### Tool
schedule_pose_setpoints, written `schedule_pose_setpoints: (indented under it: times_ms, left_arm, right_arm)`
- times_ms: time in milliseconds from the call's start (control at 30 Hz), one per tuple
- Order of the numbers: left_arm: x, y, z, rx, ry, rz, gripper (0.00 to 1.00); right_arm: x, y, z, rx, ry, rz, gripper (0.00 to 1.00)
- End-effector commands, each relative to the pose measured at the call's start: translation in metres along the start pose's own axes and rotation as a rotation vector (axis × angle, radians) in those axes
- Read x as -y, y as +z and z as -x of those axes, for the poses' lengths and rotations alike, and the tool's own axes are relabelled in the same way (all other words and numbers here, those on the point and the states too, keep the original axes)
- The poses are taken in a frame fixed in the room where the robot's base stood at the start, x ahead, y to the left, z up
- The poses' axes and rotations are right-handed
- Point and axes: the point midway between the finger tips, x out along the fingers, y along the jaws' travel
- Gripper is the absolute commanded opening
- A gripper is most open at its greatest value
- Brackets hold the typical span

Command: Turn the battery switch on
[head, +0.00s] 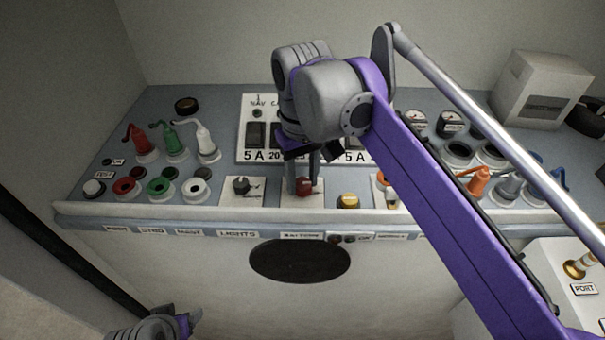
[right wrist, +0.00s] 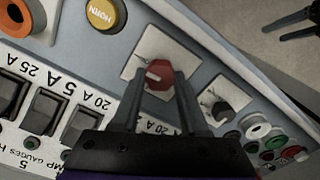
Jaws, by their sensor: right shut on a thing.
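The battery switch is a red knob (head: 304,187) on a white square plate (head: 291,199) at the panel's front edge. In the right wrist view the red knob (right wrist: 159,74) sits between my fingertips, with its white plate (right wrist: 140,58) around it. My right gripper (head: 303,180) reaches down from above and is shut on the red knob; the fingers hide part of it. My left gripper's body (head: 155,326) shows at the bottom left of the head view, away from the panel. Its two dark fingers (right wrist: 290,22) show apart and empty in the right wrist view's top corner.
A black knob (head: 241,185) on its own plate is left of the red one, and a yellow horn button (head: 348,201) is to its right. A breaker panel (head: 256,130) stands behind. Coloured levers (head: 172,140) are at the left, orange and blue ones at the right.

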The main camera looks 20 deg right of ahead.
Motion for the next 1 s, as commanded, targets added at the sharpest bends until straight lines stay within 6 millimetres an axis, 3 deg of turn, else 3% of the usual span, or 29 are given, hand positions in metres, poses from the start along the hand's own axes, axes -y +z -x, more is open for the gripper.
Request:
schedule_pose_setpoints:
  times_ms: [300,767,800,967,1000]
  left_arm:
    - [0.0,-0.0035,0.0028,-0.003,0.0,0.0,0.68]
    - [0.0,-0.0036,0.0029,-0.003,0.0,0.0,0.68]
    - [0.0,-0.0036,0.0029,-0.003,0.0,0.0,0.68]
    - [0.0,-0.0036,0.0029,-0.003,0.0,0.0,0.68]
    - [0.0,-0.0036,0.0029,-0.003,0.0,0.0,0.68]
  right_arm:
    - [-0.0001,-0.0001,0.0006,-0.001,0.0,-0.096,0.0]
    - [-0.0001,-0.0001,0.0003,-0.001,0.0,-0.11,0.0]
    - [-0.0001,-0.0001,0.0003,-0.001,0.0,-0.11,0.45]
    - [-0.0001,-0.0001,0.0002,0.0,0.0,-0.109,0.73]
    - [-0.0001,0.0,0.0002,0.0,0.0,-0.109,0.73]
